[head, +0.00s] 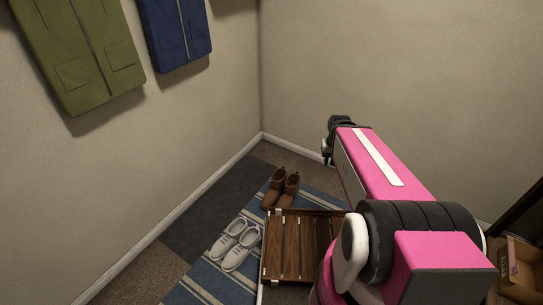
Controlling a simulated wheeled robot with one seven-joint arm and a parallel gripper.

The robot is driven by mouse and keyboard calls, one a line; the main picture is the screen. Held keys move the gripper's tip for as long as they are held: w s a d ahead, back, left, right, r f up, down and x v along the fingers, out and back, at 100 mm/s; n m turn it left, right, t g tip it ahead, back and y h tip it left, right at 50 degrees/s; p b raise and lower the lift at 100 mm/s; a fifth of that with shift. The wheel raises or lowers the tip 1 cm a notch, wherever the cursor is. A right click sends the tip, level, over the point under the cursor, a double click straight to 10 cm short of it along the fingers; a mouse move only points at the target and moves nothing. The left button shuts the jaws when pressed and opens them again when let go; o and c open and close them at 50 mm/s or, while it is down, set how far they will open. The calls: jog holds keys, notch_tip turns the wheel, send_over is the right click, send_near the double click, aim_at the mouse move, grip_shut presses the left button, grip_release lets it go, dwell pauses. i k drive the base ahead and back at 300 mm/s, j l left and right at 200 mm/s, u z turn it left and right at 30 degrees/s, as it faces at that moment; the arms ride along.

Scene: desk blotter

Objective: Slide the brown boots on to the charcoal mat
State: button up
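The brown boots (281,188) stand upright as a pair in the head view, close together near the corner of the room. They are on the blue striped rug, just right of the charcoal mat. The charcoal mat (210,205) is a dark strip along the left wall, and its visible surface is bare. My pink arm reaches in from the lower right. My gripper (327,150) is at its far end, right of and apart from the boots in the picture. Its fingers are small, dark and mostly hidden by the arm, so their opening cannot be made out.
White shoes (235,245) stand on the blue striped rug (216,280), nearer than the boots. A slatted wooden rack (292,245) stands right of them, partly behind my arm. Olive (80,50) and blue (176,30) jackets hang on the left wall. A wooden box (520,270) is at lower right.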

aim_at(291, 186)
jog(key=i+l+u, duration=0.4)
jog(key=l+u, duration=0.25)
jog(key=i+l+u, duration=0.15)
jog(key=l+u, duration=0.15)
jog(key=i+l+u, duration=0.15)
jog(key=l+u, duration=0.15)
jog(key=l, duration=0.05)
